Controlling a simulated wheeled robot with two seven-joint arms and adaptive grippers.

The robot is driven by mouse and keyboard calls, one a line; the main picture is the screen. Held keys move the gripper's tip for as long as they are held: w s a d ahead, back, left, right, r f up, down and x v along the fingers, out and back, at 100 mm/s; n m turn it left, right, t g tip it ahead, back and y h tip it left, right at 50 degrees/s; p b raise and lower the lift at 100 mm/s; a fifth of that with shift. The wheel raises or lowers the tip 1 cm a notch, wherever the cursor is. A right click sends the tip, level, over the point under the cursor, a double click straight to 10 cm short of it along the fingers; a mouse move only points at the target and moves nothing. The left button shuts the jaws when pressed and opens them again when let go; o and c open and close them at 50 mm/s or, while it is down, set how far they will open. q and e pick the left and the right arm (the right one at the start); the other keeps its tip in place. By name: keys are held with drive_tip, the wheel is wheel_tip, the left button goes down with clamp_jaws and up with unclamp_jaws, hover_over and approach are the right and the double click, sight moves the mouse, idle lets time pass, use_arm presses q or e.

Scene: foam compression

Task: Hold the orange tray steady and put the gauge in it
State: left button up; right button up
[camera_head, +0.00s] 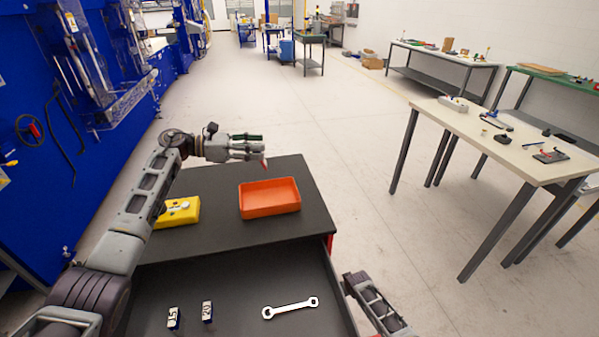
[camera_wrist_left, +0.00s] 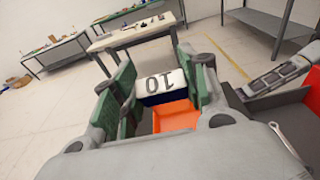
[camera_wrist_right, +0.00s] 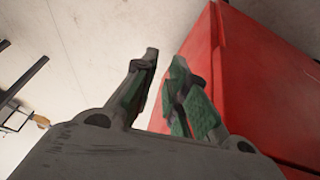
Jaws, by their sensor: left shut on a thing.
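The orange tray (camera_head: 270,198) sits on the dark top of the cabinet. My left gripper (camera_head: 262,148) is above and behind the tray. It is shut on the gauge (camera_wrist_left: 160,87), a dark blue block with a white face marked 10. The orange tray (camera_wrist_left: 175,117) shows below the block in the left wrist view. The block is hard to make out in the head view. My right gripper (camera_wrist_right: 165,58) is empty, with its fingers apart. It is low beside the red side of the cabinet (camera_wrist_right: 245,75), away from the tray.
A yellow case (camera_head: 178,213) with small white items lies left of the tray. A cream table (camera_head: 500,140) stands apart at the right.

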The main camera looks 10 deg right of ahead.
drive_tip(key=w+r+t, duration=0.1)
drive_tip(key=w+r, duration=0.6)
drive_tip(key=r, duration=0.4)
drive_tip(key=w+r+m+t, duration=0.1)
drive_tip(key=w+r, duration=0.5)
drive_tip(key=r, duration=0.5)
drive_tip(key=w+r+t, duration=0.1)
drive_tip(key=w+r, duration=0.6)
drive_tip(key=r, duration=0.5)
drive_tip(key=s+a+r+g, duration=0.1)
drive_tip(key=s+a+r, duration=0.2)
drive_tip(key=a+r, duration=0.5)
drive_tip(key=s+a+r+g+y, duration=0.1)
drive_tip(key=s+a+r+g, duration=0.1)
drive_tip(key=a+r, duration=0.6)
wheel_tip(320, 180, up, 4)
drive_tip(key=shift+s+a+f+g, duration=0.3)
drive_tip(key=shift+s+a, duration=0.1)
drive_tip(key=shift+s, duration=0.5)
drive_tip(key=shift+x, duration=5.95)
clamp_jaws()
use_arm(q)
drive_tip(key=shift+f, duration=0.1)
